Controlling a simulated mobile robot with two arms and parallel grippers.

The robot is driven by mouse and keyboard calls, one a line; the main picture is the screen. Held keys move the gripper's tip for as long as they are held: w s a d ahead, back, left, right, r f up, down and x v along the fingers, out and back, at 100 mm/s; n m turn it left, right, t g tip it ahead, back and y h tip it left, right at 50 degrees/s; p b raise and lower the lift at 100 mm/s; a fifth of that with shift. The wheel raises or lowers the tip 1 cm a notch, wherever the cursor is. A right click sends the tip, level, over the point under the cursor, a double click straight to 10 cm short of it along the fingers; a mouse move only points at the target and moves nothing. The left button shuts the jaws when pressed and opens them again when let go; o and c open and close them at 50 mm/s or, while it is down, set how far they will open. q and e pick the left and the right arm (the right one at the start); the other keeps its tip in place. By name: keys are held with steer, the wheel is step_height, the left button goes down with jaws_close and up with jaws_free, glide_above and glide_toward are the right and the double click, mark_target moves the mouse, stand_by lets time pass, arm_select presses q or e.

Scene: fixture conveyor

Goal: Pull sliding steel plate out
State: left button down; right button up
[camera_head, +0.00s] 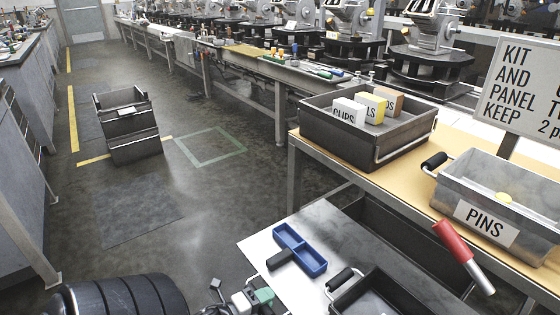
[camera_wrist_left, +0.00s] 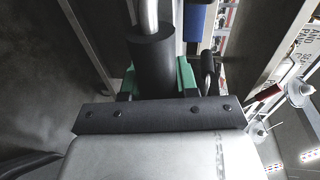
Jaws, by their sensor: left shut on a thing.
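The steel plate (camera_head: 345,238) is a flat grey sheet at the lower middle of the head view, beside the bench. My left gripper (camera_head: 254,298) is low in that view, at the plate's near left side. In the left wrist view my gripper's green fingers (camera_wrist_left: 158,78) are shut on a black cylindrical grip (camera_wrist_left: 152,62) with a bright metal rod (camera_wrist_left: 147,14) beyond it. The join between this grip and the plate is hidden. My right gripper is not in view.
A blue tray (camera_head: 299,249) lies on the plate. A dark bin with a black handle (camera_head: 340,280) is just right of my gripper. A red-handled rod (camera_head: 453,241) stands near the bench (camera_head: 322,151). Open floor (camera_head: 205,225) lies to the left.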

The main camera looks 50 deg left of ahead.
arm_select(q)
steer(key=shift+v, duration=1.05)
steer(key=shift+s+f, duration=0.25)
steer(key=shift+s, duration=0.15)
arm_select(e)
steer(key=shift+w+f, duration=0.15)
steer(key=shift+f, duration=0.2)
arm_select(q)
steer(key=c, duration=0.8)
jaws_free()
steer(key=shift+c, duration=0.2)
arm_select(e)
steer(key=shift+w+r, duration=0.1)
arm_select(q)
steer(key=p+v, duration=0.1)
steer(key=v, duration=0.9)
steer(key=shift+s+r+p, duration=0.15)
steer(key=shift+s+p, duration=0.25)
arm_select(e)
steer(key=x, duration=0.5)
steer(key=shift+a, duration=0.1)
